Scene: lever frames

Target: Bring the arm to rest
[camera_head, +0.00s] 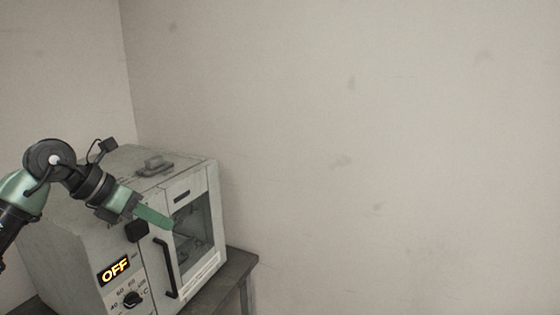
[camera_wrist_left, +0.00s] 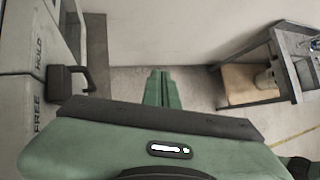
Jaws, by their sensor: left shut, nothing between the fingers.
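My left gripper (camera_head: 171,226) is in front of the grey oven-like machine (camera_head: 70,245), near the upper part of its door. Its green fingers are together and hold nothing; they also show in the left wrist view (camera_wrist_left: 161,74). A black block-shaped lever (camera_head: 137,231) sits on the machine's front edge, just below the gripper in the head view. In the left wrist view the lever (camera_wrist_left: 68,79) is to the left of the fingers, apart from them, beside the labels HOLD and FREE. Which label it points to is unclear. My right gripper is not in view.
The machine has a glass door with a black handle (camera_head: 166,268), a lit OFF display (camera_head: 114,270) and a dial (camera_head: 132,298). It stands on a dark table (camera_head: 240,265). A grey shelf-like table (camera_wrist_left: 245,73) stands at the right in the left wrist view. The wall side is clear.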

